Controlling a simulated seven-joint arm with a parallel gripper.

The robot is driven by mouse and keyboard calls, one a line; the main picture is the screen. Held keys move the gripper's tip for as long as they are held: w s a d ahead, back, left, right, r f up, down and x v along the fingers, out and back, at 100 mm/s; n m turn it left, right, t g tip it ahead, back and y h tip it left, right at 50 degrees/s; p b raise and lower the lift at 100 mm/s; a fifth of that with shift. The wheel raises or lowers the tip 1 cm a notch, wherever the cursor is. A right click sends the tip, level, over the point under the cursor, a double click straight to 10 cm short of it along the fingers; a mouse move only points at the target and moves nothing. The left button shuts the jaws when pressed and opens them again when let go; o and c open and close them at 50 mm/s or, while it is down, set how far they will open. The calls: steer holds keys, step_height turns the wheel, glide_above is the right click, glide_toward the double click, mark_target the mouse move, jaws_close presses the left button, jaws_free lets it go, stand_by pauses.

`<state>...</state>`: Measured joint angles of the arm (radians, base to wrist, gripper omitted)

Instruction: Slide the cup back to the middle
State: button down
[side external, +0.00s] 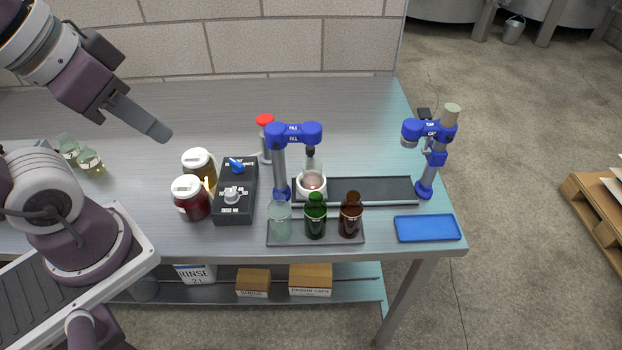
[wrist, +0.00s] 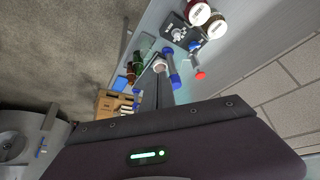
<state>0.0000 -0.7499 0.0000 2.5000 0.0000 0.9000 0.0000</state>
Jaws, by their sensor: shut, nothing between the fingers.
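The white cup (side external: 311,192) sits at the left end of a dark track (side external: 370,190), below the blue filling head marked FILL (side external: 293,134). A clear bottle (side external: 313,166) seems to stand in it. The cup also shows small in the wrist view (wrist: 158,66), beside the blue filling post. My gripper (side external: 164,133) is shut and empty, raised at the left, well away from the cup. Its dark fingers show in the wrist view (wrist: 158,88), partly covering the track.
A blue capping post (side external: 426,165) stands at the track's right end. A tray (side external: 275,239) with clear, green and brown bottles lies in front of the track. A control box (side external: 234,204) and two jars (side external: 190,198) stand left of it. A blue tray (side external: 428,229) lies front right.

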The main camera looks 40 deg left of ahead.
stand_by(0.4)
steer(key=c, duration=1.8)
jaws_free()
steer(key=shift+r, duration=0.15)
steer(key=shift+c, duration=0.2)
steer(key=o, duration=0.6)
step_height(320, 180, up, 4)
steer(key=shift+w+r, duration=0.1)
steer(key=shift+r, duration=0.1)
steer(key=w+a+r+g, duration=0.1)
steer(key=w+r, duration=0.4)
steer(key=w, duration=0.4)
steer(key=w+a+r+g, duration=0.15)
steer(key=w+r, duration=0.25)
steer(key=w, duration=0.4)
steer(key=g, duration=0.3)
glide_above(310, 147)
step_height(310, 147, down, 9)
step_height(310, 147, down, 31)
steer(key=shift+f, duration=0.2)
jaws_close()
